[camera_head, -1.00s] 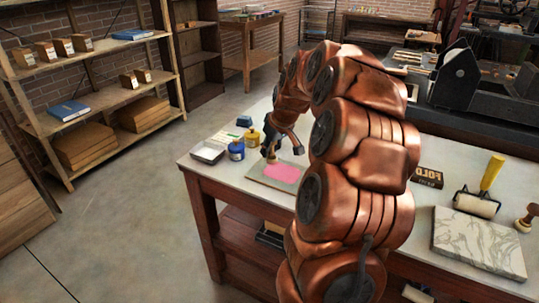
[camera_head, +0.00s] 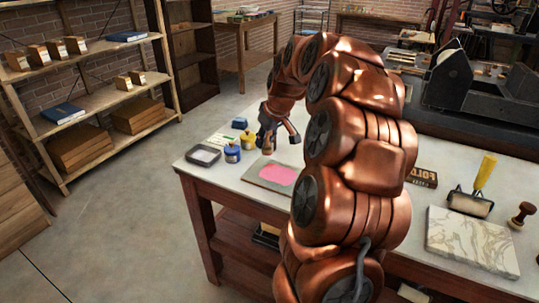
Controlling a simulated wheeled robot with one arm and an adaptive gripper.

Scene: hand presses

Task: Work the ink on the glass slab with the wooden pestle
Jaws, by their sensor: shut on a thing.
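The glass slab (camera_head: 256,181) lies flat on the white-topped table, with a pink patch of ink (camera_head: 279,176) spread over it. My gripper (camera_head: 268,141) is at the slab's far edge, shut on the wooden pestle (camera_head: 267,149). Only the pestle's lower part shows below the fingers. Its foot appears at or just above the slab's far edge, away from the main pink patch; I cannot tell whether it touches. My own arm covers the area right of the slab.
A blue jar (camera_head: 232,154) and a yellow jar (camera_head: 248,141) stand close left of the gripper, beside a shallow tray (camera_head: 204,155). A marble slab (camera_head: 472,238), a yellow-handled roller (camera_head: 473,192) and a wooden-handled stamp (camera_head: 521,214) are at the right.

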